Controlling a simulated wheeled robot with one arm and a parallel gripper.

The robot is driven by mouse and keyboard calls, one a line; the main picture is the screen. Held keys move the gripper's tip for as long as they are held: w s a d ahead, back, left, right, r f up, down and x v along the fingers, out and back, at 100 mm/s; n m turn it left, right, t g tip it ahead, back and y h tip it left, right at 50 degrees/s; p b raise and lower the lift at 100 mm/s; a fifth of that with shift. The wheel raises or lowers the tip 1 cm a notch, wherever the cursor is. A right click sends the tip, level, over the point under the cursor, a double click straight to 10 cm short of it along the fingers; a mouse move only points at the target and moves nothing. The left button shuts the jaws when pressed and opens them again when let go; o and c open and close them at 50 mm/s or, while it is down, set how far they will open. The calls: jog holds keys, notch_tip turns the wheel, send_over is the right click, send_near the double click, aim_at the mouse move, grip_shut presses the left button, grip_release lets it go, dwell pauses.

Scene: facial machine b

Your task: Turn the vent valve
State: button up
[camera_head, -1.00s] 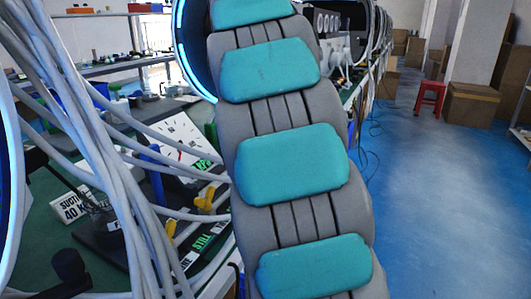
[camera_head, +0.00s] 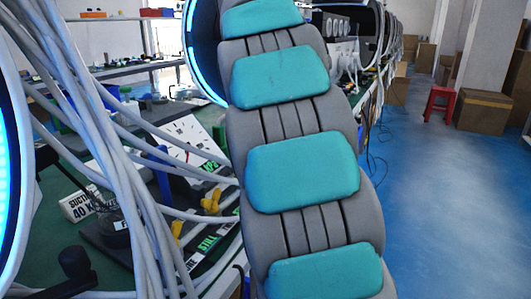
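Two yellow handle-like parts stand near a black base on the green bench: a larger one (camera_head: 211,201) and a smaller one (camera_head: 176,228), just left of the grey padded form. A black knob (camera_head: 73,262) stands at the lower left. No readable label says "vent", so I cannot tell which part is the vent valve. My gripper is not in view.
A large grey segmented form with teal pads (camera_head: 303,172), possibly my own arm, hides the middle. White hoses (camera_head: 120,165) cross the bench on the left. A red stool (camera_head: 440,104) and cardboard boxes (camera_head: 484,110) stand on the blue floor, which is otherwise open at right.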

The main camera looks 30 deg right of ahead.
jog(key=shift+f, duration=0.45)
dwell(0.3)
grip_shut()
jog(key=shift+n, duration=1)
